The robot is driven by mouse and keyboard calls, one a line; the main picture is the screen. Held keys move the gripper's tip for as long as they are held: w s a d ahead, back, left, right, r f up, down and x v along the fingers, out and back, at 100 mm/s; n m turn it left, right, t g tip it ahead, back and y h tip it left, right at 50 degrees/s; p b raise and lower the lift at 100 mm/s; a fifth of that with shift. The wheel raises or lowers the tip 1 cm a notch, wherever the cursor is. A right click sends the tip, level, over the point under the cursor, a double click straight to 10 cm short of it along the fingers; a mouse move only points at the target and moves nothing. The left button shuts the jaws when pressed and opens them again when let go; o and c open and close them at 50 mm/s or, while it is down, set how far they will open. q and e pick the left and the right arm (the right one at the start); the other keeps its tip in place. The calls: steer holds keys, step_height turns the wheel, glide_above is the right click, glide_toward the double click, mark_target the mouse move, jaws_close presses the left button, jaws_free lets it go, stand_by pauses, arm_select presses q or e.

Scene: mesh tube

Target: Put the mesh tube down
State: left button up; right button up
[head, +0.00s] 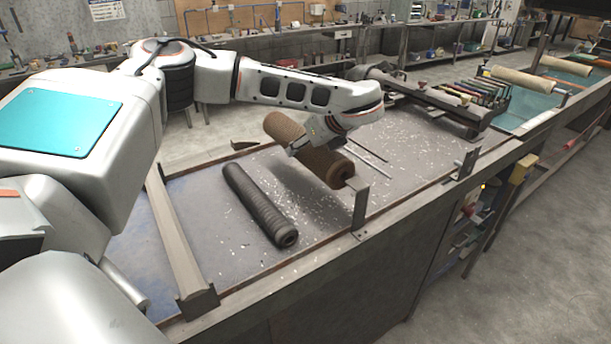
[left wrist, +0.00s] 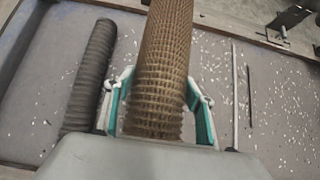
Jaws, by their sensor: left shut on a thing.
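The brown mesh tube (head: 322,163) hangs tilted above the workbench in the head view, its near end toward the bench's front edge. My left gripper (head: 310,143) is shut around the middle of the tube. In the left wrist view the mesh tube (left wrist: 165,60) runs between the two teal-lined fingers of the left gripper (left wrist: 160,105). A shadow lies on the bench below it, so it looks raised. The gripper's far finger is partly hidden by the tube in the head view. My right gripper is not in view.
A dark ribbed tube (head: 258,203) lies on the bench left of the held tube, also seen in the left wrist view (left wrist: 92,70). Thin rods (head: 366,150) and white flakes lie to the right. An upright metal bracket (head: 360,208) stands at the front edge. A metal rail (head: 178,245) crosses the left end.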

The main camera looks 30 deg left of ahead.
arm_select(q)
step_height(320, 180, down, 5)
steer(key=shift+r, duration=0.1)
steer(key=shift+f+p, duration=0.3)
steer(key=shift+f, duration=0.5)
step_height(320, 180, down, 4)
steer(key=shift+w+r, duration=0.1)
steer(key=shift+r, duration=0.15)
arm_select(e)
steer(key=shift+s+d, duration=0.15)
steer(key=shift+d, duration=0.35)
arm_select(q)
steer(key=o, duration=1.2)
steer(key=shift+f, duration=0.2)
steer(key=shift+c, duration=0.2)
steer(key=o, duration=0.4)
steer(key=shift+d+r, duration=0.1)
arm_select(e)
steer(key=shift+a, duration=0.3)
